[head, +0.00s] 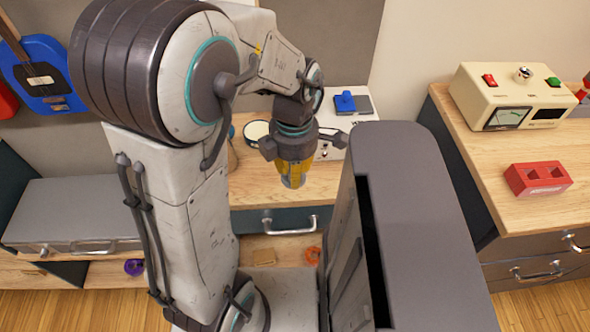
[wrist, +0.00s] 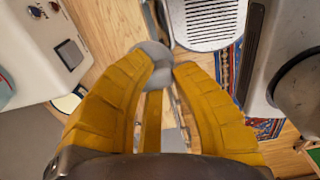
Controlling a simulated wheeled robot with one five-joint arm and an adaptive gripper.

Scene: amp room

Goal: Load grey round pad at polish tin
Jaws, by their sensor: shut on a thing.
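My gripper (head: 293,172) hangs over the front edge of the wooden bench, pointing down. Its yellow fingers, also in the wrist view (wrist: 158,74), are shut on a grey round pad (wrist: 152,52). The pad also shows as a grey bit at the fingertips in the head view (head: 293,182). A round tin with a pale cream top and dark rim (head: 256,130), apparently the polish tin, sits on the bench left of and behind my gripper. It shows partly in the wrist view (wrist: 67,103), left of the fingers and apart from the pad; a finger hides some of it.
A white device (head: 330,150) with a blue item (head: 345,102) on top stands behind my gripper. A drawer handle (head: 290,225) juts out below. On the right counter are a cream meter box (head: 510,95) and a red block with holes (head: 538,178).

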